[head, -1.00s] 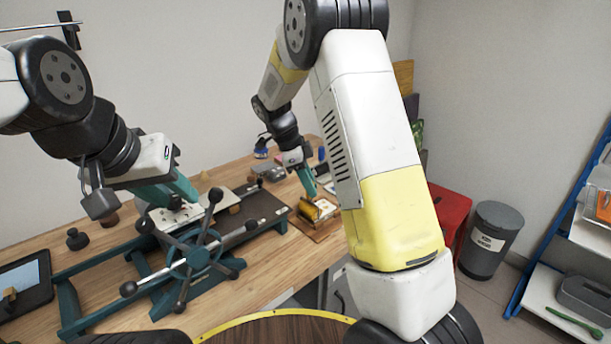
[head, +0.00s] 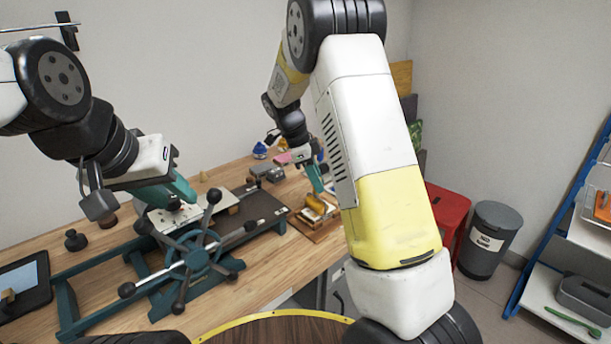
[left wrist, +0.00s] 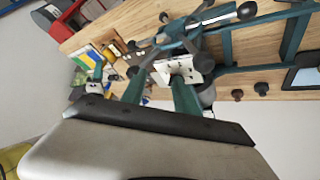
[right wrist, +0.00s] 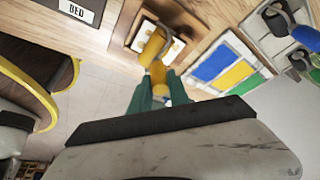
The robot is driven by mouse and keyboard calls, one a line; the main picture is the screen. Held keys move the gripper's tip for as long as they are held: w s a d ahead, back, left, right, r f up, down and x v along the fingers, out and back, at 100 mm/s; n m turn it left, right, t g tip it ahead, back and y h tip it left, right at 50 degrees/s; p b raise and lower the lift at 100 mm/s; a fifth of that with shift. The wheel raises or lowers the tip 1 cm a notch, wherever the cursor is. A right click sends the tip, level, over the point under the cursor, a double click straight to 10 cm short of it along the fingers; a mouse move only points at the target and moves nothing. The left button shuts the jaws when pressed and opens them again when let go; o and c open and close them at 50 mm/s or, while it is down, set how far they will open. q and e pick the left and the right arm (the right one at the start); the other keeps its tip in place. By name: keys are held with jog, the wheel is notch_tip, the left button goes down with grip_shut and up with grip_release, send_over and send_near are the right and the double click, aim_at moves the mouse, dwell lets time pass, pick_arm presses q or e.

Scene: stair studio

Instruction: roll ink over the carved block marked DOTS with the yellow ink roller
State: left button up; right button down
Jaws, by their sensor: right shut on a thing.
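My right gripper (right wrist: 158,90) is shut on the handle of the yellow ink roller (right wrist: 154,46), which also shows in the head view (head: 315,204). The roller is over a pale carved block (right wrist: 174,48) in a wooden tray (right wrist: 119,40) at the table's right end. Roller and gripper hide part of the block. Its marking is not readable, and I cannot tell whether the roller touches it. My left gripper (left wrist: 160,92) has its teal fingers apart, with nothing visibly held, above a white plate (left wrist: 178,68) by the press.
The press with its spoked wheel (head: 194,257) fills the middle of the table. Blue, yellow and green ink patches (right wrist: 225,68) and more rollers (right wrist: 275,22) lie near the tray. A red stool (head: 450,210) and grey bin (head: 490,238) stand right of the table.

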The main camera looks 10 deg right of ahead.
jog(key=shift+w+d, duration=1.45)
jog(key=shift+d, duration=0.75)
jog(key=s+a, duration=0.5)
jog(key=a, duration=0.2)
jog(key=shift+a, duration=0.3)
notch_tip(320, 180, up, 7)
dwell(1.0)
jog(key=shift+s, duration=0.1)
dwell(0.4)
